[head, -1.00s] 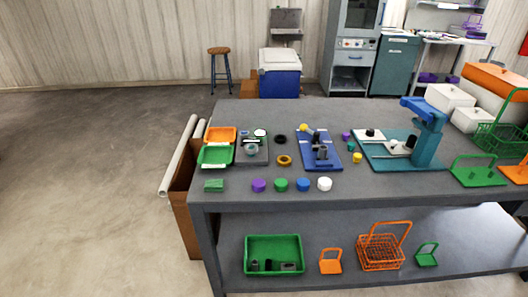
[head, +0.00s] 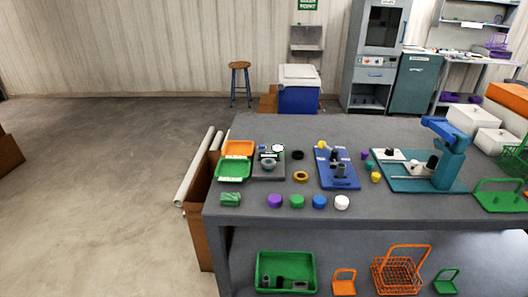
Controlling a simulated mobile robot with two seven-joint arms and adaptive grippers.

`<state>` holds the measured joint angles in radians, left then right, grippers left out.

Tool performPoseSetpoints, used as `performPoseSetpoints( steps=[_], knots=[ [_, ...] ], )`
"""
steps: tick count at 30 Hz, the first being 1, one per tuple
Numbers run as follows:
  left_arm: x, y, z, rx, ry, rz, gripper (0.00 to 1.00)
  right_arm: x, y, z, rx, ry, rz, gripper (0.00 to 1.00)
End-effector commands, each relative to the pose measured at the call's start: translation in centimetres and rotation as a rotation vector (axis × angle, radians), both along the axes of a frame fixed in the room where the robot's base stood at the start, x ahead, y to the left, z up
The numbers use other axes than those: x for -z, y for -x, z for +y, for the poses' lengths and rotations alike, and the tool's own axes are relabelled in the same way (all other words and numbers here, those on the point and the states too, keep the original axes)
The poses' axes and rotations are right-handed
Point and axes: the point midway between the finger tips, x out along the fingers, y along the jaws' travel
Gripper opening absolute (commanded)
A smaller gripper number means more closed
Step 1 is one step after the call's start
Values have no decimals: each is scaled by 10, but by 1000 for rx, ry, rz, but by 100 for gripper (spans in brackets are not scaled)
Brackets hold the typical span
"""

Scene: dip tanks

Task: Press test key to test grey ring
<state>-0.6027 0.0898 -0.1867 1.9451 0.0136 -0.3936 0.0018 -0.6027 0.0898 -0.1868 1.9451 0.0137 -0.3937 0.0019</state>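A grey ring (head: 268,165) sits on a small dark grey test device (head: 262,175) at the left part of the table. A small pale round piece with a dark or green rim (head: 278,149) is at the device's back right corner. A small dark and white part stands behind the ring. Which of these is the test key is too small to tell. Neither of my grippers is in view.
An orange tray (head: 238,147) and a green tray (head: 233,168) lie left of the device. Purple, green, blue and white caps line the front. Floor at left is clear.

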Motion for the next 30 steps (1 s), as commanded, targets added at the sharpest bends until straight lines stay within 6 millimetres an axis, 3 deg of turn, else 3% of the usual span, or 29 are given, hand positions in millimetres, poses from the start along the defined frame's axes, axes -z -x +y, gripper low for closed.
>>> performPoseSetpoints(
  steps=[14, 24, 30],
  knots=[
    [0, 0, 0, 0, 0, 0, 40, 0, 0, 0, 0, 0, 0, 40],
    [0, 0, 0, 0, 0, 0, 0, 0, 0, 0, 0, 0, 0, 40],
    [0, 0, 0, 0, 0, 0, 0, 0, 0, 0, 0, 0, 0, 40]
  ],
)
